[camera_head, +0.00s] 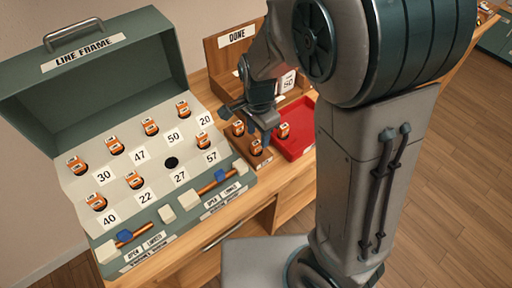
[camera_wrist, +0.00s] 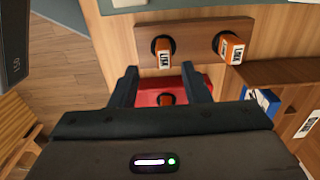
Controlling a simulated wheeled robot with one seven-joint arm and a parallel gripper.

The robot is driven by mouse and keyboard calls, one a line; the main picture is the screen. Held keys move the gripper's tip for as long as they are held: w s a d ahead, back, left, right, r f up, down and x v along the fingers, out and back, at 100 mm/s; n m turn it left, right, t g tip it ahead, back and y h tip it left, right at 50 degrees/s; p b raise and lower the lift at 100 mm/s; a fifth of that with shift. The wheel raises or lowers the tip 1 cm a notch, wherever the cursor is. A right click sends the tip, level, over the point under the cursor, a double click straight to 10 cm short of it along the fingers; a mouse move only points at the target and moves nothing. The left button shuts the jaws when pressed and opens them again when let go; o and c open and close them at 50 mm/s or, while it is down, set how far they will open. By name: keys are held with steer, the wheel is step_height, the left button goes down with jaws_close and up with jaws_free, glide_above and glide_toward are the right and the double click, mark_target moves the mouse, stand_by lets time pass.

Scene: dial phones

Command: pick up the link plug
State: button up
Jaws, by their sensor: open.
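Two orange link plugs stand in holes in a small brown wooden block (camera_head: 262,160). The rear plug (camera_head: 238,128) and the front plug (camera_head: 256,147) show in the head view. In the wrist view, the block (camera_wrist: 193,30) carries one plug (camera_wrist: 164,57) beyond the gap between my fingertips and another plug (camera_wrist: 231,48) to the right, both labelled LINK. My gripper (camera_wrist: 160,72) is open and empty, with its fingers spread apart. In the head view my gripper (camera_head: 248,117) hangs close over the block and partly hides it.
A red tray (camera_head: 300,118) beside the block holds another orange plug (camera_head: 283,131). The green LINE FRAME case (camera_head: 100,80) with several orange plugs stands at the left. A wooden DONE box (camera_head: 222,62) stands behind.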

mark_target(256, 143)
steer(key=shift+w+a+f, duration=0.1)
steer(key=shift+a+f, duration=0.05)
steer(key=shift+f, duration=1.2)
steer(key=shift+w+a+f, duration=0.1)
steer(key=shift+f, duration=1.2)
jaws_close()
